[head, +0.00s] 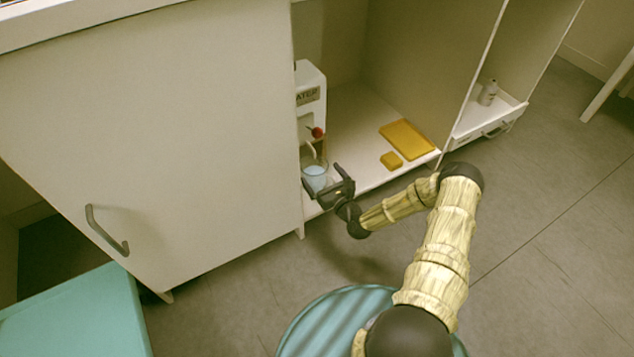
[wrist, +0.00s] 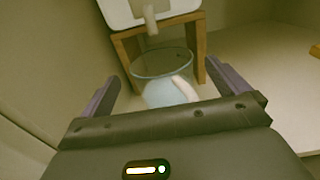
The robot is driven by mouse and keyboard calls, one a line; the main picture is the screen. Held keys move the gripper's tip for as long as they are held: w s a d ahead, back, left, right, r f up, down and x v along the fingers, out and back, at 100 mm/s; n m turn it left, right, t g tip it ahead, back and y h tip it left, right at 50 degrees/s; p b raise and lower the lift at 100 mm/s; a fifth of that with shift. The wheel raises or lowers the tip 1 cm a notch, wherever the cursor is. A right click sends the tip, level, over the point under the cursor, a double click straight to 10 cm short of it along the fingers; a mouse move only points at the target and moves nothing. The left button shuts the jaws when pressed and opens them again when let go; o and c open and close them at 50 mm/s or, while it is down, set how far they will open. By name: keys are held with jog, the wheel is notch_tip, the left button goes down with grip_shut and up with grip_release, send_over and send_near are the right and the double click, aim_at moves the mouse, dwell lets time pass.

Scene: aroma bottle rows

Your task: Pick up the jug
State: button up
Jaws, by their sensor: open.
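The jug (head: 315,178) is a clear vessel with pale blue contents. It stands on the cabinet's bottom shelf, under the tap of a white water dispenser (head: 311,85). In the wrist view the jug (wrist: 165,70) is between and beyond my two fingers, below the dispenser's spout, with a pale handle facing me. My gripper (head: 328,186) is open at the front of the shelf, close to the jug. The wrist view also shows my gripper (wrist: 170,92) with its fingers apart on either side. Whether the fingers touch the jug cannot be told.
A wooden stand (wrist: 200,55) frames the jug under the dispenser. A closed cabinet door (head: 160,130) is just left. A yellow board (head: 407,139) and a small yellow block (head: 391,161) lie to the right on the shelf. A grey bottle (head: 488,93) stands farther right.

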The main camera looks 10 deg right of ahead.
jog(key=shift+b+x, duration=0.5)
jog(key=shift+x, duration=0.45)
jog(key=shift+w, duration=0.15)
jog(key=c, duration=1.8)
jog(key=p+v, duration=0.4)
jog(key=v, duration=0.2)
jog(key=r+p+v, duration=0.1)
jog(key=p+v, duration=0.2)
jog(key=v, duration=0.3)
jog(key=p+v, duration=0.4)
jog(key=v, duration=0.2)
jog(key=shift+r+p, duration=0.3)
jog(key=shift+r, duration=0.05)
jog(key=shift+c, duration=0.2)
